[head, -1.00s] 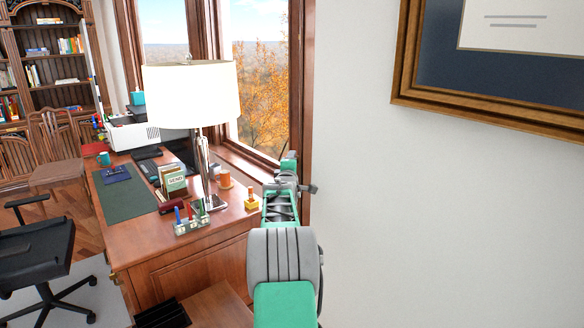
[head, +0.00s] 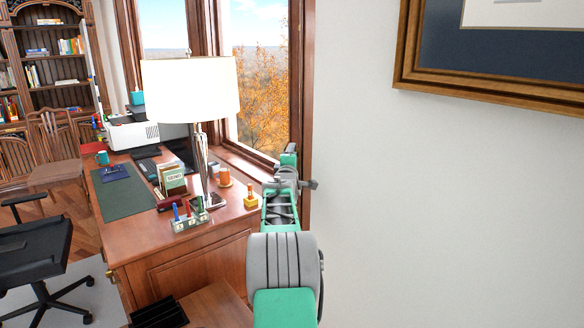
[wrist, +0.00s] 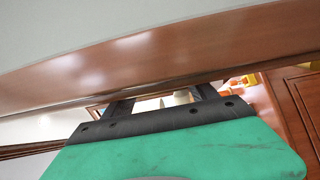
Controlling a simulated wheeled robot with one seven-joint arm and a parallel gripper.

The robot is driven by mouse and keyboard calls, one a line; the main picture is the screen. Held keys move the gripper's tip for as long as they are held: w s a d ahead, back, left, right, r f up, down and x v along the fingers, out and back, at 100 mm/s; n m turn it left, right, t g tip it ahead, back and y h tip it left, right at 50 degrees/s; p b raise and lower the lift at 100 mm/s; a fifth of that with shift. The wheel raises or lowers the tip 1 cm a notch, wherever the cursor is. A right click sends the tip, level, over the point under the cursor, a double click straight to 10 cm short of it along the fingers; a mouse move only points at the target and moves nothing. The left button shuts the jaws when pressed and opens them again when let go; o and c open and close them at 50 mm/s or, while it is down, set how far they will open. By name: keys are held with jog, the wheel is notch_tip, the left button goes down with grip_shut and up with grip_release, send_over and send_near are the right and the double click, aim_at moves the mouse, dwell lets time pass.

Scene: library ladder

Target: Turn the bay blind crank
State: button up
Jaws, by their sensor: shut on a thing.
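My arm reaches up to the right-hand window post beside the desk. In the wrist view my gripper (wrist: 162,100) has its two dark fingers going in behind a reddish wooden beam. The fingertips are hidden by the beam. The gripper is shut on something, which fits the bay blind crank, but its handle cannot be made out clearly. In the head view the green and grey end of my arm covers that spot. The window post (head: 295,80) rises just behind it.
The desk (head: 200,255) stands to the left. On it are a white-shaded lamp (head: 190,90), a pen holder (head: 188,221) and a yellow-orange item (head: 250,199) close to my arm. A framed picture (head: 490,85) hangs on the right wall. An office chair (head: 35,250) stands at far left.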

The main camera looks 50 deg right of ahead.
jog(key=o, duration=1.4)
jog(key=shift+c, duration=0.2)
jog(key=b+v, duration=0.2)
jog(key=v, duration=0.5)
jog(key=shift+s+a, duration=0.25)
jog(key=shift+a, duration=0.1)
